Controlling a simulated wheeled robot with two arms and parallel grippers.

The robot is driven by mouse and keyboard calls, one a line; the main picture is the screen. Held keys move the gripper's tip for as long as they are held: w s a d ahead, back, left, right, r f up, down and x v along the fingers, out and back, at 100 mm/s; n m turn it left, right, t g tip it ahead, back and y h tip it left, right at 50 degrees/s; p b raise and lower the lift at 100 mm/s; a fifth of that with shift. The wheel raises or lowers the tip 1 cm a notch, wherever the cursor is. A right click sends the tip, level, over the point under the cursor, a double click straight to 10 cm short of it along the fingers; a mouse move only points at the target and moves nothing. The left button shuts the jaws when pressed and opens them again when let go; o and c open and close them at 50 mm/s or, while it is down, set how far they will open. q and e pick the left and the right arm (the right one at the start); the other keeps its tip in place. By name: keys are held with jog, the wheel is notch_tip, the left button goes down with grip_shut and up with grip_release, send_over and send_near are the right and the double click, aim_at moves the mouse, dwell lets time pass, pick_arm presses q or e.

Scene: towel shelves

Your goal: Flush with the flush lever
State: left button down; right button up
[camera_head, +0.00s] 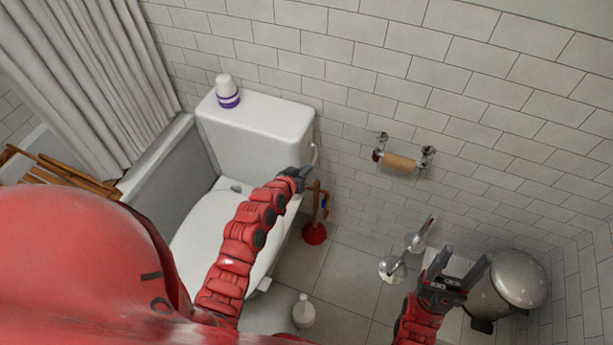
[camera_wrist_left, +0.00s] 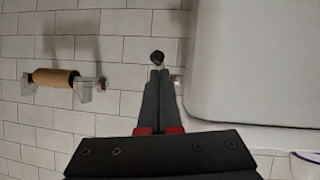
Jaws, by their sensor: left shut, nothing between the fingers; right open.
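The flush lever (camera_head: 314,152) is a small light handle on the right side of the white toilet tank (camera_head: 262,135). In the left wrist view, a dark round knob, probably the lever's end (camera_wrist_left: 157,57), shows just beyond my fingertips. The tank (camera_wrist_left: 255,65) fills the right of that view. My left gripper (camera_head: 303,172) is shut and empty, close below the lever. I cannot tell whether it touches the lever. Its closed fingers (camera_wrist_left: 159,73) partly hide the lever's shaft. My right gripper (camera_head: 463,265) is open and empty at the lower right, away from the toilet.
A white and purple container (camera_head: 227,92) stands on the tank lid. A paper-roll holder (camera_head: 400,162) is on the wall right of the lever. A red plunger (camera_head: 315,233) stands beside the toilet. A metal bin (camera_head: 520,279) stands near my right gripper. Bare floor tiles (camera_head: 345,270) lie between.

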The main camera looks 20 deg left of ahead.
pick_arm(q)
jog(key=f+t+b, duration=0.2)
jog(key=b, duration=0.5)
jog(key=f+t+b, duration=0.1)
jog(key=t+b, duration=0.1)
jog(key=b, duration=0.5)
jog(key=shift+w+f, duration=0.2)
jog(key=shift+f, duration=0.2)
jog(key=shift+r, duration=0.1)
